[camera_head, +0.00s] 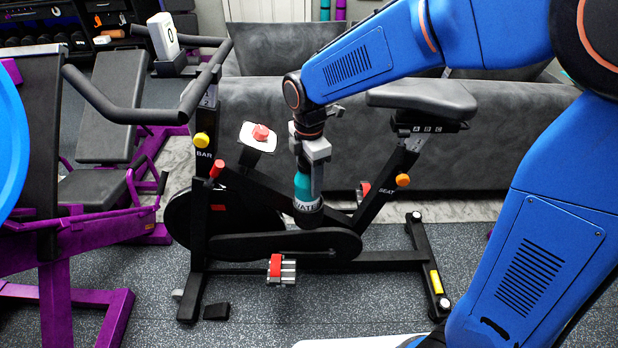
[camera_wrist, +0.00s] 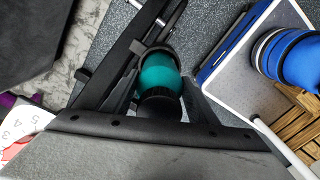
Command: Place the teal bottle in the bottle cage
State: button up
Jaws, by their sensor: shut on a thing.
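The teal bottle (camera_head: 303,186) is upright in the middle of the exercise bike, below my wrist. My gripper (camera_head: 314,165) is shut on its upper part. The bottle's lower end is at the black bottle cage (camera_head: 308,213), which has white lettering and sits on the bike frame. The base is hidden by the cage wall, so I cannot tell how deep it sits. In the wrist view the bottle (camera_wrist: 160,74) shows its black cap toward me between my gripper's (camera_wrist: 163,102) fingers, with the dark cage rim (camera_wrist: 150,47) around its far end.
The bike's saddle (camera_head: 422,98) stands close to the right of my wrist, and its handlebar (camera_head: 130,112) is to the left. A white panel with a red knob (camera_head: 261,132) is just left of the bottle. A grey sofa (camera_head: 480,135) is behind; a purple bench (camera_head: 75,230) is left.

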jog(key=o, duration=1.4)
jog(key=shift+f, duration=0.1)
jog(key=shift+o, duration=0.2)
notch_tip(320, 180, up, 12)
jog(key=shift+r, duration=0.15)
jog(key=s+d+r+m+t, duration=0.1)
jog(key=s+d+m, duration=0.45)
jog(key=d, duration=0.35)
jog(key=s+d+r+m+t, duration=0.1)
jog(key=s+d+m, duration=0.4)
jog(key=d, duration=0.4)
jog(key=s+d+f+m+t, duration=0.2)
jog(key=s+d+f+m, duration=0.3)
jog(key=s+d+m, duration=0.4)
jog(key=shift+s+m+t, duration=0.4)
jog(key=shift+s+m, duration=0.2)
jog(key=shift+m, duration=1.15)
